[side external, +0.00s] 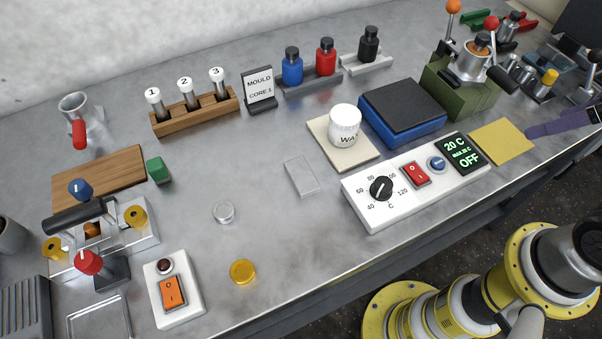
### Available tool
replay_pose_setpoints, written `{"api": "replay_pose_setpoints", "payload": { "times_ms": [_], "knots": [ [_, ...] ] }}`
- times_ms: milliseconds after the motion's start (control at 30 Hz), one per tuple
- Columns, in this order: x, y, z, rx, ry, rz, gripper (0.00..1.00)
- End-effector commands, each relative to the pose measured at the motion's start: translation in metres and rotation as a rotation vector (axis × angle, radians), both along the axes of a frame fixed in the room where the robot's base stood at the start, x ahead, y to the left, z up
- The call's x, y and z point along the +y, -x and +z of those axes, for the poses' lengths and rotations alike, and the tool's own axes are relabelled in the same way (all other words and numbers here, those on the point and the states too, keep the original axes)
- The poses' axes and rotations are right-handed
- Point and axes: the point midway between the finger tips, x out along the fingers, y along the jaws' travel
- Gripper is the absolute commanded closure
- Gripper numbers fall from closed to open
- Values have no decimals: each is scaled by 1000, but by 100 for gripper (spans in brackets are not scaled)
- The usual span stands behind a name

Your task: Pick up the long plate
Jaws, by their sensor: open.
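A flat, pale grey, see-through rectangular plate (301,176) lies on the steel bench, left of the white control panel. It is longer than it is wide and is the likeliest long plate, though I cannot be sure. Nothing touches it. Part of my yellow and grey arm shows at the lower right, off the bench's front edge. My gripper is not visible in this view.
The control panel (379,208) and a white jar (344,122) on a pale tile stand right of the plate. A round metal disc (223,212) and yellow disc (242,271) lie to its left. A test-tube rack (196,113) stands behind. Bench around the plate is clear.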

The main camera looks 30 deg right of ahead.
Motion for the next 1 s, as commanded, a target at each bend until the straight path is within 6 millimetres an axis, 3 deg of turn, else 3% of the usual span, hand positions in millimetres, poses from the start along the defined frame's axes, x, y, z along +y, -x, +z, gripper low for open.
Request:
{"api": "replay_pose_setpoints", "payload": {
  "times_ms": [33, 100, 467, 567, 767, 1000],
  "knots": [
    [0, 0, 0, 0, 0, 0, 0],
    [0, 0, 0, 0, 0, 0, 10],
    [0, 2, -1, 11, -27, -51, 10],
    [0, -6, 21, -14, -74, -136, 10],
    [14, -52, 64, 25, -159, -242, 10],
    [66, -130, 86, 143, -211, -275, 10]
  ]
}}
